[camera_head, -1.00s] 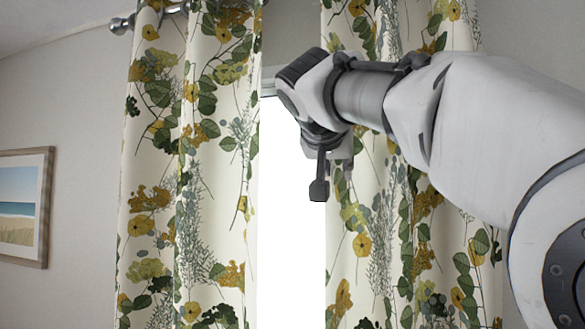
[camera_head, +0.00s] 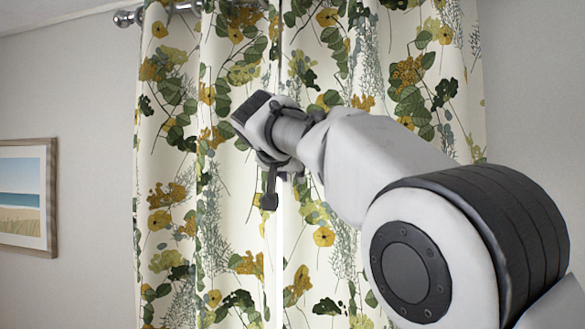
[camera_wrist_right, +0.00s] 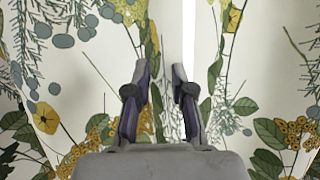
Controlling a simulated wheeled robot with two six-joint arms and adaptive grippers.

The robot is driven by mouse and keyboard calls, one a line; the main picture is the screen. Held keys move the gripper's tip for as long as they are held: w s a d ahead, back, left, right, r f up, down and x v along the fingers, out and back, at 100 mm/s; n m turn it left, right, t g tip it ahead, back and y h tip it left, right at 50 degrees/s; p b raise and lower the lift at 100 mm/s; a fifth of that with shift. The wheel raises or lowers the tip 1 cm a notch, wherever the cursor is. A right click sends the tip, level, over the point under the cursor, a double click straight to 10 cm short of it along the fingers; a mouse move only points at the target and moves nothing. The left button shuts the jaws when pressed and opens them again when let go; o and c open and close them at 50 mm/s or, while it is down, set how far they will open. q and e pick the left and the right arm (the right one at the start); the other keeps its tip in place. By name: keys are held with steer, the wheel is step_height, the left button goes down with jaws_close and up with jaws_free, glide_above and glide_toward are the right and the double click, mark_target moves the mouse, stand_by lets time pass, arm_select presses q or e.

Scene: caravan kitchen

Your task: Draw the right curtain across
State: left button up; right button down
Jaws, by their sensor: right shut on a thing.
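The right curtain (camera_head: 415,70), cream with green and yellow leaves and flowers, hangs from the rod and covers the right side of the window. Its inner edge is close beside the left curtain (camera_head: 165,215), which has the same print. My right gripper (camera_head: 270,198) is at the inner edge of the right curtain, near the middle of the window. In the right wrist view, its fingers (camera_wrist_right: 162,82) stand apart with curtain fabric between them, so it is shut on the right curtain. My arm hides part of that curtain. My left gripper is not in view.
The curtain rod (camera_head: 183,8) with a round end knob runs along the top. A narrow bright strip of window (camera_head: 279,235) shows between the curtains. A framed beach picture (camera_head: 24,197) hangs on the left wall.

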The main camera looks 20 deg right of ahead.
steer(key=shift+r, duration=0.1)
steer(key=c, duration=1.2)
jaws_free()
steer(key=shift+a, duration=0.1)
steer(key=shift+o, duration=1)
steer(key=shift+w+a, duration=0.1)
steer(key=shift+w, duration=0.2)
steer(key=shift+w+f, duration=0.2)
steer(key=shift+f, duration=0.05)
steer(key=shift+s, duration=0.15)
steer(key=v, duration=1.1)
steer(key=shift+s+r, duration=0.15)
steer(key=shift+s, duration=0.15)
